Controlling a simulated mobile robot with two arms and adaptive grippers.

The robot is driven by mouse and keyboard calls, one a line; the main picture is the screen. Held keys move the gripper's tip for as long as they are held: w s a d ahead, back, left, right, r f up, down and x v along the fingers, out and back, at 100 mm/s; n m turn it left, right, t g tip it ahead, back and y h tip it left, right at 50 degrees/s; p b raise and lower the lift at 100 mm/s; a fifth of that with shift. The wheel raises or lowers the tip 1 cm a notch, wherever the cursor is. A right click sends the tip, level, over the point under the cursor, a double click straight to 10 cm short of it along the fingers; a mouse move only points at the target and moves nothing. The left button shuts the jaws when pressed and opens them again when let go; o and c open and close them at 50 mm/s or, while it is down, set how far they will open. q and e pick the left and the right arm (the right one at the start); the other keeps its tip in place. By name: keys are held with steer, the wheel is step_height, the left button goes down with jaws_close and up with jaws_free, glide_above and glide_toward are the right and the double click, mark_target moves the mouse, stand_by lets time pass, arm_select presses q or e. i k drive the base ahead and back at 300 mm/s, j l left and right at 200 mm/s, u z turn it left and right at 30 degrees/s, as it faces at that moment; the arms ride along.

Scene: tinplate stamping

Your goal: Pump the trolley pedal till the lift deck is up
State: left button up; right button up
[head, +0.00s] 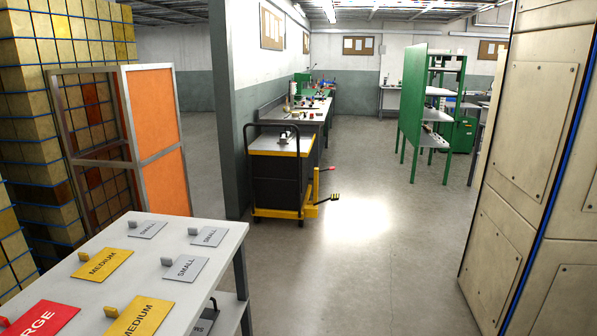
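The trolley (282,184) stands on the floor in the middle distance, beside the end of a grey and green wall. It has a dark push handle, dark bellows-like sides and a yellow base frame. Its lift deck (275,146), grey with a yellow edge, sits on top of the dark sides, near the height of the workbench behind it. A pedal (333,198) sticks out low on the right side of the yellow base, close to the floor. A small red lever (327,168) shows above it. Neither of my grippers is in view.
A grey table (205,232) with red, yellow and grey size plates fills the near left. Tall beige panels (530,150) stand close on the right. A green rack (412,100) stands farther back. The floor (375,230) between table and panels is clear up to the trolley.

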mark_target(334, 197)
steer(key=i+l+z, duration=0.2)
steer(key=i, duration=0.35)
steer(key=i+l+z, duration=0.2)
steer(key=i, duration=1.9)
steer(key=i+u, duration=0.2)
steer(key=i, duration=0.35)
steer(key=i+l+u, duration=0.1)
steer(key=i+u, duration=0.15)
steer(key=i, duration=0.25)
steer(key=i+l+u, duration=0.2)
steer(key=i, duration=0.35)
steer(key=i+j, duration=0.2)
steer(key=i, duration=0.25)
steer(key=i+j, duration=0.2)
steer(key=i, duration=0.25)
steer(key=i+j, duration=0.2)
steer(key=i, duration=0.25)
steer(key=i+j, duration=0.2)
steer(key=i, duration=0.2)
steer(key=i+j+z, duration=0.1)
steer(key=i+j, duration=0.15)
